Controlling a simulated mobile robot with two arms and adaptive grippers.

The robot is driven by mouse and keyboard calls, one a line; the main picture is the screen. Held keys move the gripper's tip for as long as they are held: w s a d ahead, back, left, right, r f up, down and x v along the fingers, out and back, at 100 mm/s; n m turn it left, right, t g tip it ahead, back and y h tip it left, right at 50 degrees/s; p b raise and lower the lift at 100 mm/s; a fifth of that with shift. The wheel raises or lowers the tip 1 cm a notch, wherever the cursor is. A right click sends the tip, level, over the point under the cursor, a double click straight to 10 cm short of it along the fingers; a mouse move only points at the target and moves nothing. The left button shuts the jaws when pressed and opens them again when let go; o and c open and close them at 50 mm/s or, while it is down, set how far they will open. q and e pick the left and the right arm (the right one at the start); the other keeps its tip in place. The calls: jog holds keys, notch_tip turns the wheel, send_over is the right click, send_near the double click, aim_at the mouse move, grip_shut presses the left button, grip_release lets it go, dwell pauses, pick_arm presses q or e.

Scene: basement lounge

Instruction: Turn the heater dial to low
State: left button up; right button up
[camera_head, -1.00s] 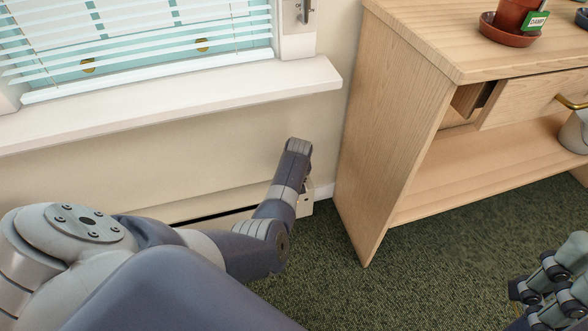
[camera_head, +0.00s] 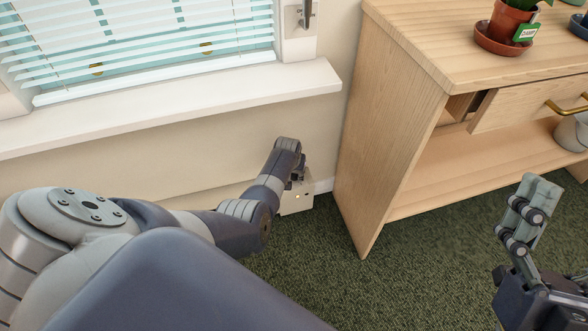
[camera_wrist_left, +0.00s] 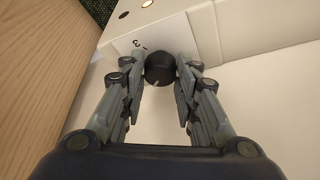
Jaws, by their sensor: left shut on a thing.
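The heater (camera_head: 298,200) is a pale box low on the wall under the window, mostly hidden behind my left arm in the head view. The left wrist view shows its cream casing (camera_wrist_left: 255,28) and a round black dial (camera_wrist_left: 160,68) with a small light mark on its lower edge. A printed "3" shows just above left of the dial; other markings are hidden. My left gripper (camera_wrist_left: 159,72) is shut on the dial, one finger on each side. My right gripper (camera_head: 528,215) is at the right edge of the head view, apart from everything; its finger opening is unclear.
A wooden cabinet (camera_head: 395,130) with a part-open drawer (camera_head: 525,105) stands right of the heater. A potted plant (camera_head: 508,25) is on top. The window sill (camera_head: 180,108) runs above my left arm. Green carpet (camera_head: 400,265) is clear in front.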

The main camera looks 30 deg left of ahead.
dwell(0.3)
pick_arm(q)
jog(key=o, duration=1)
jog(key=shift+o, duration=0.2)
jog(key=v, duration=1.2)
